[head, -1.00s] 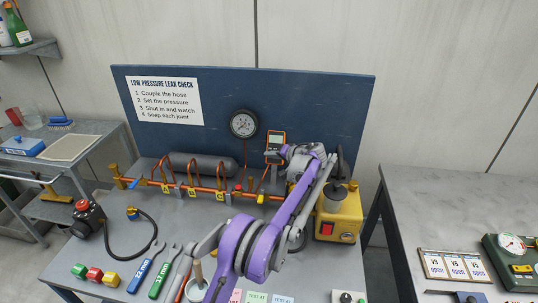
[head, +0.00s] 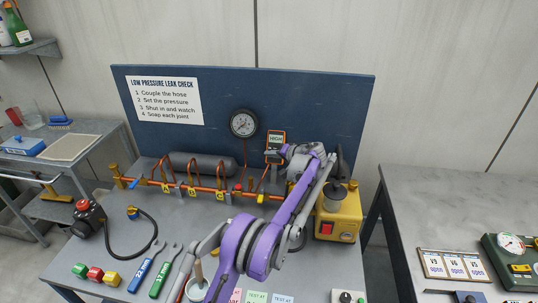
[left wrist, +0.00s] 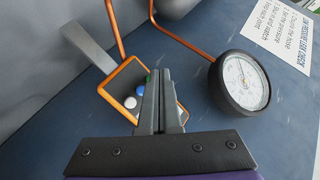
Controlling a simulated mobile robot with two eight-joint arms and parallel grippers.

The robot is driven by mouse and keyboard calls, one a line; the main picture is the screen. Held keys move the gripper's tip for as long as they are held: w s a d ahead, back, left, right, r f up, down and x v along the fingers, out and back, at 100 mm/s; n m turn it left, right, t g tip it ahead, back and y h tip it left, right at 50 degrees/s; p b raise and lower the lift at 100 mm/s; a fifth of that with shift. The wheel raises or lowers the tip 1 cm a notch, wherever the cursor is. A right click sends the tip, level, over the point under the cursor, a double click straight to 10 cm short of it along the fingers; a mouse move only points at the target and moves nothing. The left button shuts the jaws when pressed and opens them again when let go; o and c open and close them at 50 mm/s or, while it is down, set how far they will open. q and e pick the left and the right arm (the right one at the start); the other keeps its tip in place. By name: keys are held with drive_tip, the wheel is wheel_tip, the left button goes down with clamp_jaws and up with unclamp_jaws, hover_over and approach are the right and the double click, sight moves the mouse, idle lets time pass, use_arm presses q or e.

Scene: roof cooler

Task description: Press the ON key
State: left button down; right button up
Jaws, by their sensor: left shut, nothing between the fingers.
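The orange handheld meter (head: 275,147) stands against the blue back board. Its screen shows dark text that looks like HIGH. In the left wrist view the meter (left wrist: 128,71) fills the middle, with a white key (left wrist: 130,103), a blue key (left wrist: 140,90) and a green key (left wrist: 148,77) visible. Key labels cannot be read, and part of the key area is hidden behind my fingers. My left gripper (head: 287,152) is at the lower part of the meter. In the wrist view its fingers (left wrist: 161,74) are shut and empty, tips over the keys; contact cannot be told. My right gripper is out of view.
An orange pipe run (head: 205,188) with valves crosses the bench before the board. A round gauge (head: 243,123) hangs left of the meter. A yellow pump unit (head: 347,222) stands right of my arm. Wrenches (head: 146,266) and coloured caps (head: 95,273) lie at the front left.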

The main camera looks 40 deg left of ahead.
use_arm(q)
drive_tip(key=shift+s+d+r, duration=0.3)
drive_tip(key=shift+s, duration=0.2)
drive_tip(key=shift+s+d+r, duration=0.35)
drive_tip(key=shift+s+r, duration=0.05)
drive_tip(key=shift+s, duration=0.25)
drive_tip(key=shift+s+d+r, duration=0.35)
drive_tip(key=shift+s, duration=0.3)
drive_tip(key=shift+s+d+r, duration=0.35)
drive_tip(key=shift+s+r, duration=0.05)
drive_tip(key=shift+s, duration=0.25)
